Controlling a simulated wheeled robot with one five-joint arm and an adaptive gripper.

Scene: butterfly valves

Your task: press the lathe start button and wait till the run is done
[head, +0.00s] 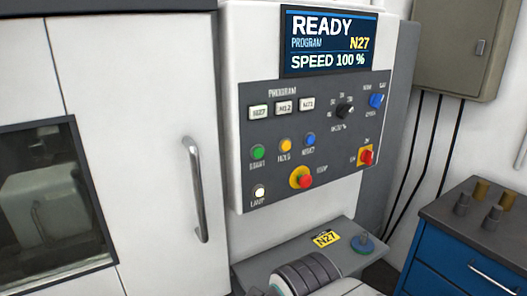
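The lathe's control panel (310,140) faces me in the head view. The green start button (258,152) is at its left, unobstructed, with a label below it. The screen (335,42) above reads READY, PROGRAM N27, SPEED 100 %. The program buttons N27 (259,111), N12 and a third one sit in a row above the start button. The lathe door (150,130) at the left looks closed, with a vertical handle (195,190) and a dark window (50,200). I make out no gripper fingers in this view.
Near the start button are a yellow button (285,145), a blue button (309,139) and a red stop knob (305,181). A shelf below bears a yellow N27 label (326,238). A dark ribbed shape (305,273) stands at the bottom edge. A blue cabinet (460,250) is right.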

